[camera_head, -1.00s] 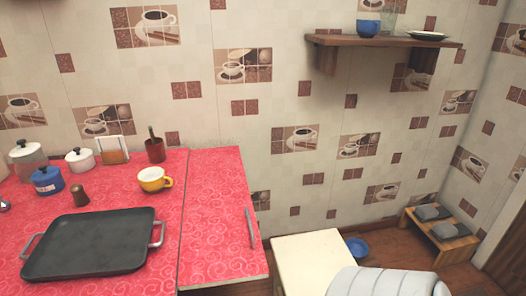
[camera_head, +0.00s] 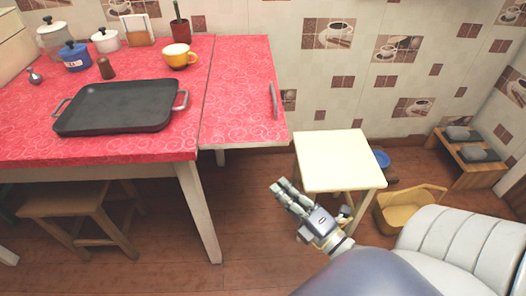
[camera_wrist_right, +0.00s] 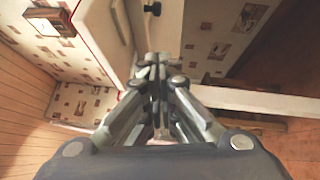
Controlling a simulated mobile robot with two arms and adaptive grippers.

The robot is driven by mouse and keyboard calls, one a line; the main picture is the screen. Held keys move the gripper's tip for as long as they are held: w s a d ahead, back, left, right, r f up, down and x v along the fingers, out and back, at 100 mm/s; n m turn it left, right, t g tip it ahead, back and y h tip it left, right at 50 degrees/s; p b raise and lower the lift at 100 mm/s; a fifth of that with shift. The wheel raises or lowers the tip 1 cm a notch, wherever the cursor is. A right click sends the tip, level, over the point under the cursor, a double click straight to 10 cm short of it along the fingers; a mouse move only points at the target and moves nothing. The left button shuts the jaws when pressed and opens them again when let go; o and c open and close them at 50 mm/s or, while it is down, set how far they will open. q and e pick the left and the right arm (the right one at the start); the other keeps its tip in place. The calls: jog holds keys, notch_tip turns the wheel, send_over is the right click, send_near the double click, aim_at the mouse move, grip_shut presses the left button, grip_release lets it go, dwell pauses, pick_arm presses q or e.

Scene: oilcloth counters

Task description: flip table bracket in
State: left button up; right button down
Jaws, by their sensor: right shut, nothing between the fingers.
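The table has a red patterned top with a raised side leaf (camera_head: 243,95) on its right, which has a grey handle (camera_head: 274,100) near its outer edge. A short pale piece (camera_head: 220,157) shows below the leaf, beside the table leg; I cannot tell for sure whether it is the bracket. Most of the leaf's underside is hidden in the head view. My right gripper (camera_head: 286,189) is shut and empty, low in front of the leaf and left of the cream stool. Its closed fingers (camera_wrist_right: 157,68) also show in the right wrist view. My left gripper is not in view.
A cream stool (camera_head: 340,160) stands right of the leaf, close to my right gripper. A wooden stool (camera_head: 70,207) is under the table. The floor before the leaf is clear.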

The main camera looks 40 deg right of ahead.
jog(key=shift+w, duration=0.1)
jog(key=w+d+r, duration=0.1)
jog(key=w, duration=1.1)
jog(key=shift+w+d+r+p, duration=0.3)
jog(key=shift+w+d+r, duration=0.05)
jog(key=shift+w+r, duration=0.05)
jog(key=shift+w+d, duration=0.1)
jog(key=shift+w+d+n+y, duration=0.15)
jog(key=shift+d+n+y, duration=0.15)
jog(key=shift+y, duration=0.2)
